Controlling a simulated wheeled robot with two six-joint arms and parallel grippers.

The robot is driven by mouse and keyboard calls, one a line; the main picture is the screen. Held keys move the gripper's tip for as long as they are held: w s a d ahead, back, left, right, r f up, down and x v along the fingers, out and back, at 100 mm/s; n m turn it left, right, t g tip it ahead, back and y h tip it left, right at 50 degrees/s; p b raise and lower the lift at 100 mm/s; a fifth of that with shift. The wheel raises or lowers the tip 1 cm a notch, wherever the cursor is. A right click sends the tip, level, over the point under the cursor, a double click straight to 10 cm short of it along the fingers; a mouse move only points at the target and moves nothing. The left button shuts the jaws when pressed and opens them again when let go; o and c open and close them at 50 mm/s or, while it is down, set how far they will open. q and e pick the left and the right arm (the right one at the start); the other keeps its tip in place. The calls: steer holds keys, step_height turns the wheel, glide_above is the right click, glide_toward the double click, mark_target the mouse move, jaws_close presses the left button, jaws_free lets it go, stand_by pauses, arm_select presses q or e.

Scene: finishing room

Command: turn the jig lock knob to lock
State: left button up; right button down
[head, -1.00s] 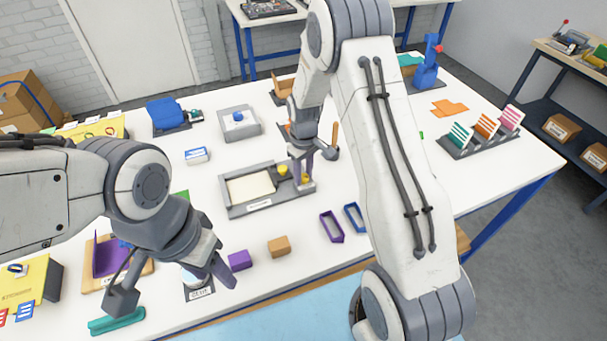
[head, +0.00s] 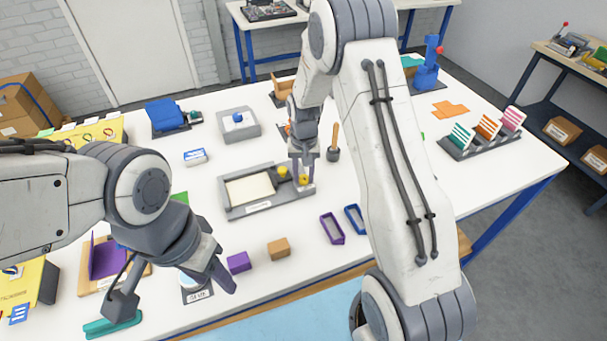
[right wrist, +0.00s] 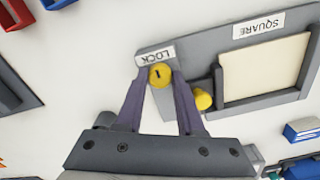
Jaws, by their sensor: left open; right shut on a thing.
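The grey jig (head: 236,210) lies mid-table with a pale square panel (head: 249,188) in it. In the right wrist view the jig (right wrist: 200,51) carries a SQUARE label and a LOCK label (right wrist: 155,56). The yellow lock knob (right wrist: 161,77), with a short dark mark on its top, sits beside the LOCK label. My right gripper (head: 303,176) points down and is shut on the knob, a finger on each side. A second yellow part (right wrist: 203,99) is just outside the fingers. My left gripper (head: 180,300) is open and empty over the front left.
Purple (head: 239,262) and orange (head: 279,248) blocks lie in front of the jig. Purple (head: 332,229) and blue (head: 355,218) frames lie to its right.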

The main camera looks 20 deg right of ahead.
mark_target(304, 177)
steer(key=shift+w, duration=0.1)
stand_by(0.4)
steer(key=c, duration=0.5)
jaws_free()
steer(key=shift+r, duration=0.1)
step_height(304, 177, up, 10)
steer(key=shift+r+b, duration=0.15)
steer(key=shift+b, duration=1)
